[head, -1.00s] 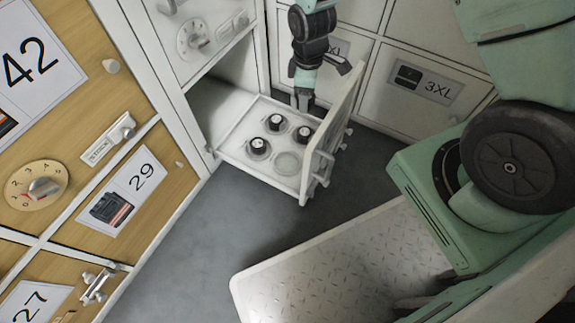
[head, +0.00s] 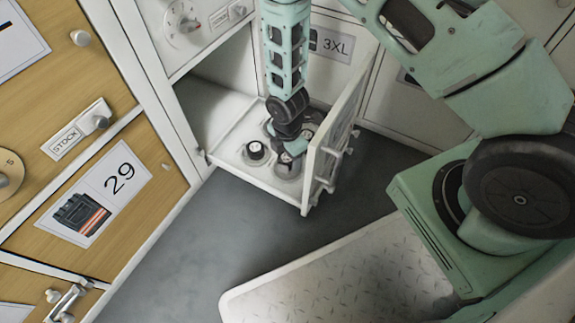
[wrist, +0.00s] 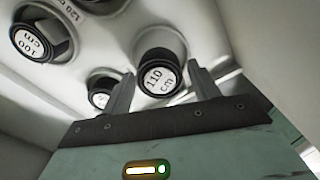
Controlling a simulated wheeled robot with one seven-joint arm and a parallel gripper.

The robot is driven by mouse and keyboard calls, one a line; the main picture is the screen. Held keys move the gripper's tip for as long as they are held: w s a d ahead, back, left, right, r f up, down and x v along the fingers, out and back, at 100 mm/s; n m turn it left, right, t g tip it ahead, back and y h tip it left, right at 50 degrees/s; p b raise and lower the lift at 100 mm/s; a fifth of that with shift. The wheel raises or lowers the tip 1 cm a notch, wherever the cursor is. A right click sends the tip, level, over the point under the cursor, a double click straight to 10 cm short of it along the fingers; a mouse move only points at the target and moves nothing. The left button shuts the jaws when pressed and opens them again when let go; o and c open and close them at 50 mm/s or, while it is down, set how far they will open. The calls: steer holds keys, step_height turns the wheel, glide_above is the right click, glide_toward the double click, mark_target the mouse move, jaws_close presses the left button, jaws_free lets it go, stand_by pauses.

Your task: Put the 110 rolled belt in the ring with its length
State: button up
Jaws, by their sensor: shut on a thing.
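The 110 rolled belt (wrist: 160,72), a dark roll with a white "110 cm" label, is between the two fingers of my gripper (wrist: 163,82) in the wrist view. My gripper is shut on it. In the head view my gripper (head: 287,147) reaches down to the front of the open drawer, and the held belt (head: 286,158) shows just below it. It is over the front ring (head: 290,171), which is partly covered. I cannot tell whether the belt is seated in the ring or just above it.
Other belts stand in the drawer: the 100 cm one (wrist: 30,42), the 120 cm one (wrist: 98,4) and another (wrist: 102,93) with its label partly hidden. The drawer's front panel (head: 335,135) rises close to my gripper on the right. Grey floor lies in front.

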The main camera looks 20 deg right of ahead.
mark_target(287, 157)
step_height(287, 157, down, 3)
steer(key=shift+f+b, duration=0.2)
steer(key=shift+b, duration=0.8)
steer(key=shift+r, duration=0.15)
steer(key=o, duration=1)
steer(key=shift+o, duration=0.2)
